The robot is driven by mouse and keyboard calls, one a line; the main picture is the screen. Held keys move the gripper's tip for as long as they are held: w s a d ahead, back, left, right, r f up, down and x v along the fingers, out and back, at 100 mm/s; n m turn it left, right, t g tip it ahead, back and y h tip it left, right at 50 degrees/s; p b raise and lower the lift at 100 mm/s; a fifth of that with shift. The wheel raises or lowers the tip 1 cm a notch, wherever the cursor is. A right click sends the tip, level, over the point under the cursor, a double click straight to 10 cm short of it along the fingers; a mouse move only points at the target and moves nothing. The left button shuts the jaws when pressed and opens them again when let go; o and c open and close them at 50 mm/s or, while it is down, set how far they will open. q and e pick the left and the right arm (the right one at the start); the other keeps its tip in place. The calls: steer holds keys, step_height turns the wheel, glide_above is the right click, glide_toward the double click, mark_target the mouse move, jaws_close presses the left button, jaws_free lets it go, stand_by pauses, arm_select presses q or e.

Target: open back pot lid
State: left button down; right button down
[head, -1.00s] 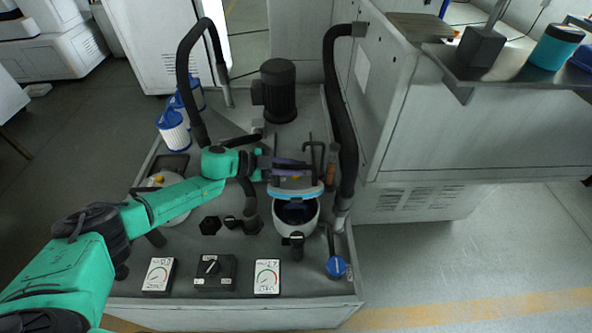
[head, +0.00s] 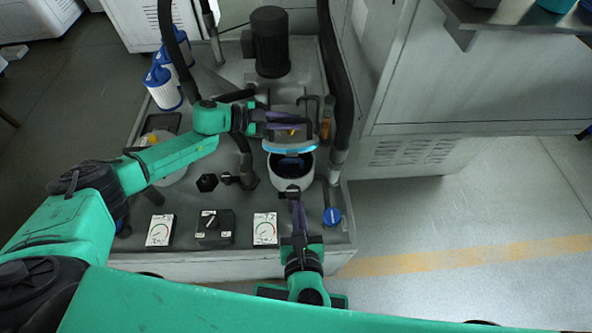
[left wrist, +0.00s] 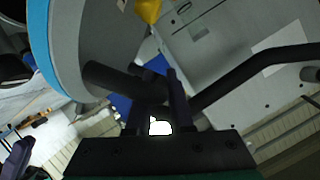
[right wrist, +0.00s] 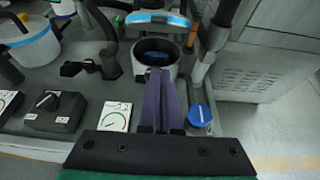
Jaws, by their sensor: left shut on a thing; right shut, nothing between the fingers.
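A white pot (head: 290,183) stands near the front right of the grey machine deck. Its lid (head: 288,147), edged in light blue, is tipped up at the back of the mouth, and the dark blue inside shows. My left gripper (head: 300,127) is behind the lid, shut on its dark handle (left wrist: 120,82); the lid's grey face (left wrist: 95,35) fills the upper left of the left wrist view. My right gripper (head: 296,192) is shut and empty, its purple fingers at the pot's front. In the right wrist view the fingertips overlap the pot's front (right wrist: 142,70); contact is unclear.
A second pot (right wrist: 32,45) stands at left, partly under my left arm in the head view. Gauges (head: 160,230), a switch box (head: 214,227) and a blue-capped fitting (head: 332,217) line the front. Black hoses (head: 335,85) and a motor (head: 270,42) stand behind.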

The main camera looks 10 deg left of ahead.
steer(key=x, duration=0.9)
steer(key=shift+w, duration=0.2)
arm_select(q)
steer(key=shift+a, duration=0.1)
arm_select(e)
steer(key=w+r, duration=0.3)
steer(key=shift+a, duration=0.25)
